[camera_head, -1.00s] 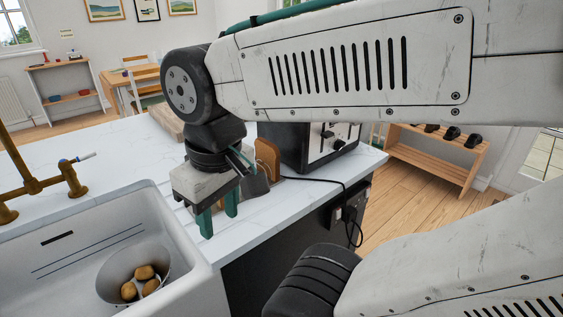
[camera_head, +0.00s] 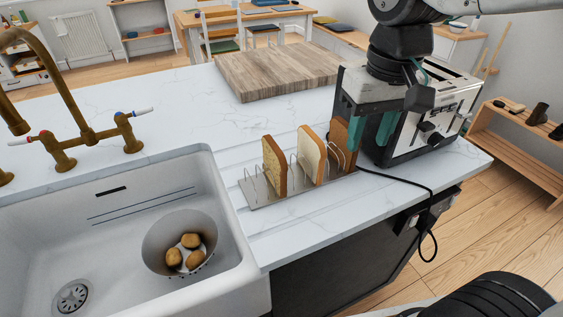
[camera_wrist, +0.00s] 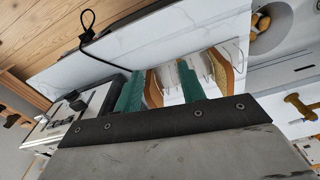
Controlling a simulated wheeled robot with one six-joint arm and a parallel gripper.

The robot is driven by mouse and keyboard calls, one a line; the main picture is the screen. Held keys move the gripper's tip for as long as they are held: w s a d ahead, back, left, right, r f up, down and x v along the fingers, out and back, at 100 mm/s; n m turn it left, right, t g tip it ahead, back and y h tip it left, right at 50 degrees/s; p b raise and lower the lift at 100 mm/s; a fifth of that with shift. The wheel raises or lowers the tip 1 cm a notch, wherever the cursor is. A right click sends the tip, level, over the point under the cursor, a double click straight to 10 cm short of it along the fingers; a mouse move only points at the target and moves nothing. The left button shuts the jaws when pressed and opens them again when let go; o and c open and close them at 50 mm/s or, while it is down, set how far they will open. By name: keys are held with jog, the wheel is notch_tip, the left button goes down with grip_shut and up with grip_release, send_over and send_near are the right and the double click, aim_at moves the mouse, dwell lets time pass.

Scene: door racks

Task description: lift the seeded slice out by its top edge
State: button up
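A metal rack (camera_head: 262,190) on the worktop holds three upright bread slices. The left slice (camera_head: 274,166) has a speckled face and looks like the seeded one; the specks are small. The middle slice (camera_head: 311,155) is pale, and the right slice (camera_head: 339,140) is plain brown. My gripper (camera_head: 365,130) points down by the rack's right end, its green fingers apart. In the wrist view, my open gripper (camera_wrist: 160,75) has the brown slice (camera_wrist: 153,88) appearing between its fingers; contact cannot be told. The speckled slice (camera_wrist: 222,70) lies beyond the right finger.
A toaster (camera_head: 430,120) stands close on the right, with a black cable (camera_head: 405,183) running along the worktop edge. A wooden board (camera_head: 280,70) lies behind the rack. A sink (camera_head: 215,275) with a bowl (camera_head: 155,245) is at the front left. Worktop left of the rack is clear.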

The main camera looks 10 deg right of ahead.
jog(key=n, duration=0.2)
send_over(274, 144)
jog(key=f, duration=0.2)
jog(key=shift+s+d+f+g, duration=0.15)
jog(key=shift+d+f+g, duration=0.2)
jog(key=shift+d+g, duration=0.05)
jog(key=f, duration=0.4)
jog(key=a+f, duration=0.1)
jog(key=f, duration=0.2)
jog(key=shift+w, duration=0.2)
jog(key=shift+f, duration=0.55)
grip_shut()
